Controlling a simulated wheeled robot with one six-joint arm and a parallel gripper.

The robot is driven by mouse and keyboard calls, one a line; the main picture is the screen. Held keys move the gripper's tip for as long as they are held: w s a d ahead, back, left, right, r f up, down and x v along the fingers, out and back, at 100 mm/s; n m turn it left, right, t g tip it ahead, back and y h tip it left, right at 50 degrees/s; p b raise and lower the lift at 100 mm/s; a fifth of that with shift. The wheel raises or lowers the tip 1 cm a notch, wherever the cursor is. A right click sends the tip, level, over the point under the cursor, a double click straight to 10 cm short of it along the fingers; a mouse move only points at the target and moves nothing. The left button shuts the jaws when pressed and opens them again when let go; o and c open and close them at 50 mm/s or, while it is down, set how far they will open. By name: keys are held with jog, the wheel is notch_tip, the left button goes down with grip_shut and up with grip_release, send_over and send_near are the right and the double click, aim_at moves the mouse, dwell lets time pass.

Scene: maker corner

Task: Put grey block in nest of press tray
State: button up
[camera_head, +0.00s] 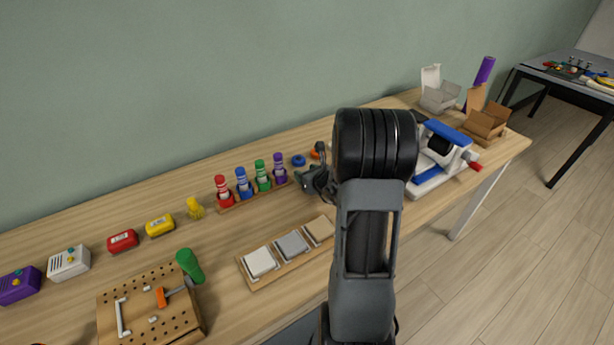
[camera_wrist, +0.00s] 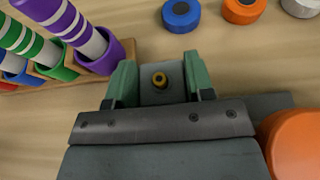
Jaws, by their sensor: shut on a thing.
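My gripper (camera_head: 316,180) is partly hidden by my own arm in the head view, near the marker rack. In the wrist view my gripper (camera_wrist: 160,82) has its green fingers shut on a grey block (camera_wrist: 150,95) with a brass ring on its face. Its contact with the table cannot be told. The white and blue press (camera_head: 447,135) stands at the right, partly behind my arm. Its low tray (camera_head: 430,183) shows at its front left; the nest cannot be made out. The gripper is left of the press, apart from it.
A rack (camera_head: 229,206) of coloured markers stands left of my gripper; its purple marker (camera_wrist: 85,30) is close by. A blue disc (camera_wrist: 181,14) and an orange disc (camera_wrist: 243,9) lie ahead. A wooden tray (camera_head: 254,284) with flat squares is in front. Open boxes (camera_head: 484,122) stand beyond the press.

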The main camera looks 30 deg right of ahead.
jog(key=shift+f, duration=0.35)
jog(key=shift+f, duration=0.2)
jog(key=o, duration=0.7)
jog(key=shift+r, duration=0.1)
